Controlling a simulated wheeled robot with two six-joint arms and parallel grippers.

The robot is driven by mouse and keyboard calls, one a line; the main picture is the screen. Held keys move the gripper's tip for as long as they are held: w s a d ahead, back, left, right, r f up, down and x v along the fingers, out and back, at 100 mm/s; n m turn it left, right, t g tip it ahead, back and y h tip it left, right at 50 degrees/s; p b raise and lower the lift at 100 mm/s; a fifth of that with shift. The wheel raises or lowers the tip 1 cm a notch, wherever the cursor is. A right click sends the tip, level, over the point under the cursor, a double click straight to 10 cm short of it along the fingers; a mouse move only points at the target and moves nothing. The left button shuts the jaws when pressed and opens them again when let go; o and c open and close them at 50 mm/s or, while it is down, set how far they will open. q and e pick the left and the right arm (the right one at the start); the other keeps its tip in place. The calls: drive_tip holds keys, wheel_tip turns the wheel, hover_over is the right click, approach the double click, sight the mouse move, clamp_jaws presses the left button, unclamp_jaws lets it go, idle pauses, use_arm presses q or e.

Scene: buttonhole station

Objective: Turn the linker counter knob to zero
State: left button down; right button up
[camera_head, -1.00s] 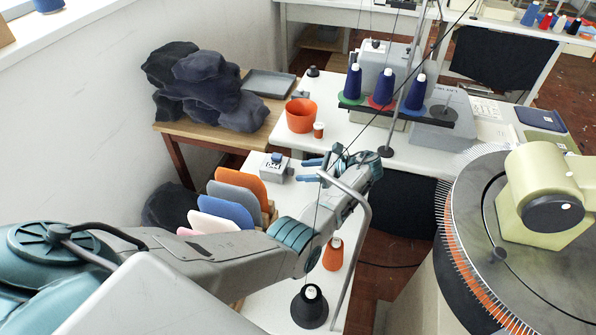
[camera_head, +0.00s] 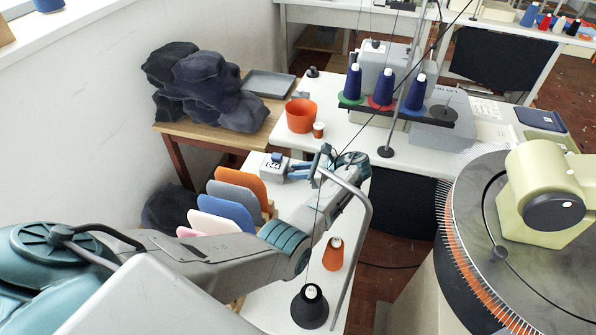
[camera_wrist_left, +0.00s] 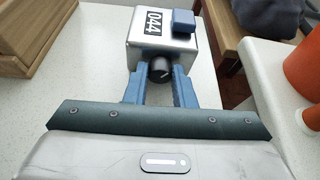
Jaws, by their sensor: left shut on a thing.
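The linker counter (camera_head: 272,170) is a small grey box on the white table, with a blue button on top. In the left wrist view the counter (camera_wrist_left: 150,45) shows a dial reading that looks like 044, and its black knob (camera_wrist_left: 160,70) faces me. My left gripper (camera_wrist_left: 160,78) has its blue fingers on either side of the knob, shut on it. In the head view my left gripper (camera_head: 290,170) reaches the counter's right side. My right gripper is not in view.
Coloured panels (camera_head: 232,200) stand in a rack in front of the counter. Orange (camera_head: 333,254) and black (camera_head: 310,306) thread cones stand on the table near my arm. An orange pot (camera_head: 300,116) stands behind. The round linker machine (camera_head: 520,240) is at the right.

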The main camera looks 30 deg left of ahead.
use_arm(q)
drive_tip(key=shift+r, duration=0.1)
drive_tip(key=shift+w+m+g+p, duration=0.1)
drive_tip(key=shift+m+g+p, duration=0.3)
drive_tip(key=shift+m+g, duration=0.1)
drive_tip(key=shift+w+m+g, duration=0.1)
drive_tip(key=shift+m+g, duration=0.2)
drive_tip(key=shift+m, duration=0.2)
drive_tip(key=shift+f+m+g+b, duration=0.2)
drive_tip(key=shift+m+g+b, duration=0.3)
drive_tip(key=shift+m+b, duration=0.15)
drive_tip(key=shift+w+m+g+b, duration=0.1)
drive_tip(key=shift+m+g+b, duration=0.2)
drive_tip(key=shift+m+b, duration=0.25)
